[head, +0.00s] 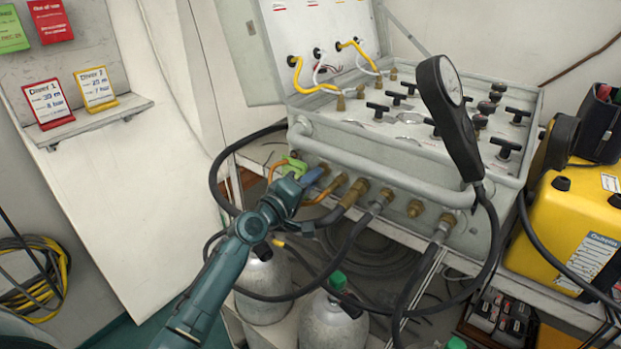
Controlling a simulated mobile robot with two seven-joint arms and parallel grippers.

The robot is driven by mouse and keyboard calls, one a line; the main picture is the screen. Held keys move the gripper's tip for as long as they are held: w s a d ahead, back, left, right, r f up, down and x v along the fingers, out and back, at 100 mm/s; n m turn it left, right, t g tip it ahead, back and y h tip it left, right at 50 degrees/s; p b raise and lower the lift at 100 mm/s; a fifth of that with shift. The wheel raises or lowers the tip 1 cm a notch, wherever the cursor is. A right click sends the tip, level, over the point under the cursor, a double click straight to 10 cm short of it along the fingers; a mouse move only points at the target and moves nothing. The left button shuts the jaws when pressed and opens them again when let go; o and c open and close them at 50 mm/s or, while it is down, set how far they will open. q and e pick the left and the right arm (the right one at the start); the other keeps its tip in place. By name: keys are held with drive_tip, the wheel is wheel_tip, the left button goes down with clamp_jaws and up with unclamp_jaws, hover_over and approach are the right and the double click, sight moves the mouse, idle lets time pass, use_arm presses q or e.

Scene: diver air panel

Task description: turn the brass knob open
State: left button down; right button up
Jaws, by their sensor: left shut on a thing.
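The grey diver air panel (372,158) stands on a bench, with a row of brass fittings (388,194) along its front face. My left gripper (303,172) reaches up from below to the left end of this row. Its jaws are shut on the brass knob there, between a green part and a blue part at the jaws. The knob itself is mostly hidden by the jaws, so its turn angle cannot be told. My right gripper is not in view.
A tubular rail (370,162) runs across the panel front just above the fittings. Black hoses (345,255) loop below, near my left arm. Grey cylinders (330,322) stand under the bench. A handheld gauge (448,110) rises at the right, and a yellow case (572,222) sits beyond it.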

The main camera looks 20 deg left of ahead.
use_arm(q)
drive_tip(key=shift+n, duration=0.6)
drive_tip(key=c, duration=1.5)
unclamp_jaws()
drive_tip(key=shift+s, duration=0.15)
drive_tip(key=v, duration=1.3)
